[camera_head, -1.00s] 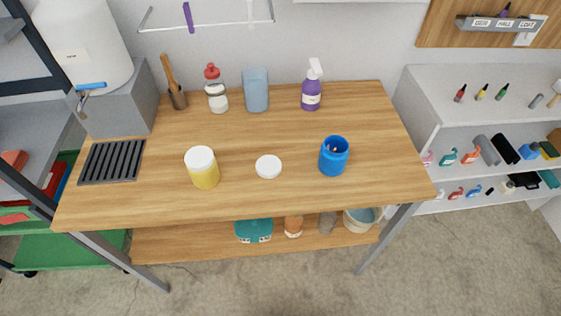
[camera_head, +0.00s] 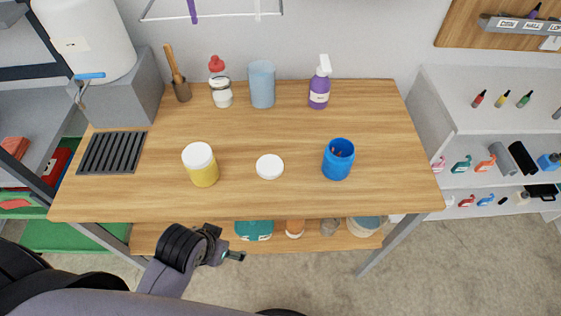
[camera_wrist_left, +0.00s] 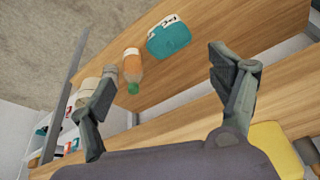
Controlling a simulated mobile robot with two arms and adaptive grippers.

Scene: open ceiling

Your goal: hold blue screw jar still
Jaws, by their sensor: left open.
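The blue screw jar (camera_head: 338,160) stands upright and open-topped on the right part of the wooden table (camera_head: 250,205), with dark contents inside. A round white lid (camera_head: 270,167) lies flat to its left. A yellow jar with a white top (camera_head: 201,165) stands further left. My left gripper (camera_head: 238,256) is below the table's front edge, apart from the jar. In the left wrist view its fingers (camera_wrist_left: 165,90) are spread and empty, facing the lower shelf. The blue jar does not show in the wrist view. My right gripper is not visible.
At the back of the table stand a purple spray bottle (camera_head: 320,82), a bluish cup (camera_head: 262,84), a red-topped bottle (camera_head: 220,82) and a brush holder (camera_head: 181,88). A dark grate (camera_head: 112,153) lies left. The lower shelf holds a teal container (camera_wrist_left: 168,36) and an orange bottle (camera_wrist_left: 132,66).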

